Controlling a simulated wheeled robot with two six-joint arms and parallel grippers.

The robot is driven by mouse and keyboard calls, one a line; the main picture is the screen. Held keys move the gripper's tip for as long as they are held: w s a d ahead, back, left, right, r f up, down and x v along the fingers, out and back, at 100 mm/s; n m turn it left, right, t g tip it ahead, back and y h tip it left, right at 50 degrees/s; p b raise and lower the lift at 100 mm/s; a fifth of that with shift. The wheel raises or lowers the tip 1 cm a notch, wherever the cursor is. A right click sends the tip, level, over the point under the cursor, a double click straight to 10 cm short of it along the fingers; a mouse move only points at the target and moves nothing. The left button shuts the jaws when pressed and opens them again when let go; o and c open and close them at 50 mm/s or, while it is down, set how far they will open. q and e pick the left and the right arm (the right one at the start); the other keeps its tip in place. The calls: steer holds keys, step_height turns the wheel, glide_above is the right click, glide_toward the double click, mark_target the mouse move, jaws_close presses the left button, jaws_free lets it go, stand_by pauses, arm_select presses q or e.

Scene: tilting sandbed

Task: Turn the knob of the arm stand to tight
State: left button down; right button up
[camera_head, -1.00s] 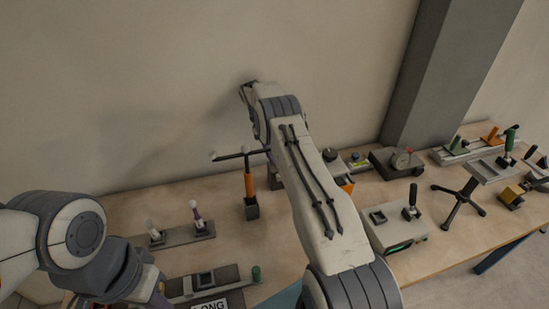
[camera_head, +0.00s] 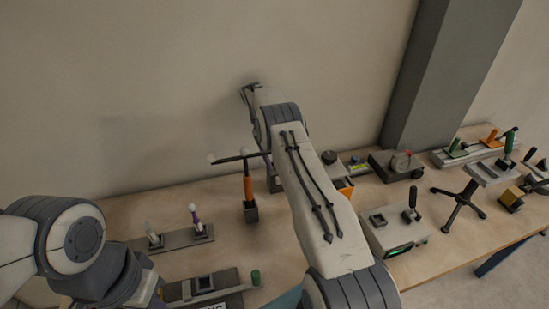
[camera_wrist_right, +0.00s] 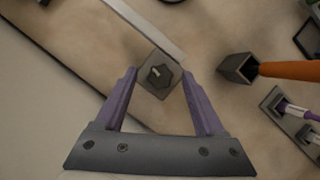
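In the right wrist view a dark knob (camera_wrist_right: 160,76) with a pale mark sits on a small square grey-brown block, which I take for the arm stand (camera_wrist_right: 152,92). A long pale bar runs from beside it toward the top left. My right gripper (camera_wrist_right: 158,78) is open, its purple fingers on either side of the block with the knob between them. I cannot tell whether they touch it. In the head view my right arm hides this gripper and knob. My left gripper (camera_head: 155,296) is only partly in view at the lower left; its fingertips are not clear.
An orange post (camera_head: 248,188) with a dark crossbar stands in a dark socket close to my right arm. A rack with two small upright tools (camera_head: 185,238) and a grey fixture (camera_head: 205,284) lie nearer. Several devices, including a grey box (camera_head: 395,232), fill the right side.

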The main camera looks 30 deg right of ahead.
steer(key=shift+r, duration=0.35)
steer(key=r, duration=0.1)
steer(key=r+b, duration=0.2)
steer(key=shift+s+d+r, duration=0.2)
steer(key=shift+s+r, duration=0.05)
steer(key=shift+r, duration=0.1)
steer(key=s+d+r+b, duration=0.3)
steer(key=s+d+r, duration=0.3)
steer(key=s, duration=0.3)
steer(key=shift+r, duration=0.35)
steer(key=shift+s, duration=0.1)
